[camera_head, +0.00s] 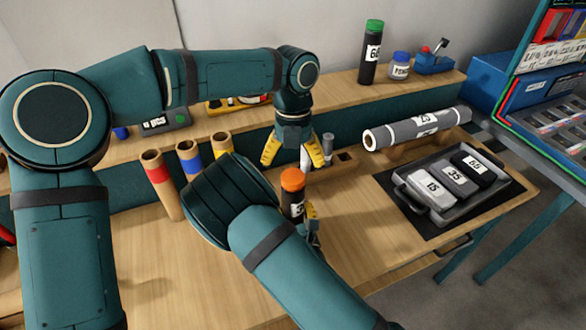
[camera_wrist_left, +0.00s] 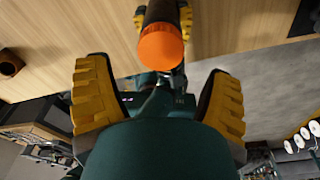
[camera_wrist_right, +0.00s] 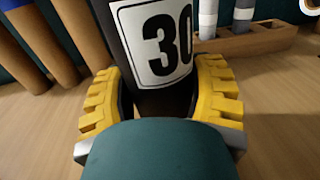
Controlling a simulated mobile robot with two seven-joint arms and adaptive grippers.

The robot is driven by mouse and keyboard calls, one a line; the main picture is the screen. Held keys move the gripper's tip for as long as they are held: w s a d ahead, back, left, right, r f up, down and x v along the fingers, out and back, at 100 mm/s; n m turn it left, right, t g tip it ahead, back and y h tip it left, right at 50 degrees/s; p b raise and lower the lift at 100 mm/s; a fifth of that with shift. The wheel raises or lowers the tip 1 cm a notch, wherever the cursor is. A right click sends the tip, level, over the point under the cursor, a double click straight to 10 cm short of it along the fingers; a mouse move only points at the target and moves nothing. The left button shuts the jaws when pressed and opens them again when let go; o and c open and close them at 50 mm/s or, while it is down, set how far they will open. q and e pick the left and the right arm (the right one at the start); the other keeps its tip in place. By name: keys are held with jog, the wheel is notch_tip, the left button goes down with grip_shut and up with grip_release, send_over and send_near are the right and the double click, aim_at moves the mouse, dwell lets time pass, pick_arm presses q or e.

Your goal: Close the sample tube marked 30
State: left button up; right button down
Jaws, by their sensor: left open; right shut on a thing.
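The sample tube marked 30 (camera_wrist_right: 158,78) is dark with a white label and stands between the yellow fingers of my right gripper (camera_wrist_right: 160,100), which is shut on it. In the head view the tube (camera_head: 297,205) is upright with an orange cap (camera_head: 293,179) on its top. The cap also shows in the left wrist view (camera_wrist_left: 161,46); how tightly it sits I cannot tell. My left gripper (camera_head: 292,160) is open and empty, fingers pointing down, just above and behind the cap. In the left wrist view its fingers (camera_wrist_left: 158,100) are spread wide, with the cap beyond them.
Several cardboard tubes with coloured bands (camera_head: 188,158) stand left of the tube. A wooden block (camera_head: 345,160) with grey-white pieces is behind it. The front worktop (camera_head: 370,240) is clear.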

pick_arm(q)
jog(key=shift+r, duration=0.1)
dwell(0.3)
jog(key=n, duration=0.4)
jog(key=shift+s+d+r, duration=0.1)
jog(key=n, duration=0.7)
jog(key=shift+d+r+n, duration=0.1)
jog(key=shift+r+n, duration=0.1)
jog(key=shift+n, duration=0.1)
jog(key=n, duration=0.5)
jog(key=shift+s+r+t, duration=0.1)
jog(key=shift+r+t, duration=0.1)
jog(key=shift+t, duration=0.1)
jog(key=n, duration=0.4)
jog(key=shift+r, duration=0.25)
jog(key=n, duration=0.3)
jog(key=shift+r+n, duration=0.2)
jog(key=shift+n, duration=0.2)
jog(key=n, duration=0.3)
jog(key=shift+r+n+t, duration=0.3)
jog(key=n, duration=0.4)
jog(key=shift+a+r, duration=0.25)
jog(key=shift+r, duration=0.05)
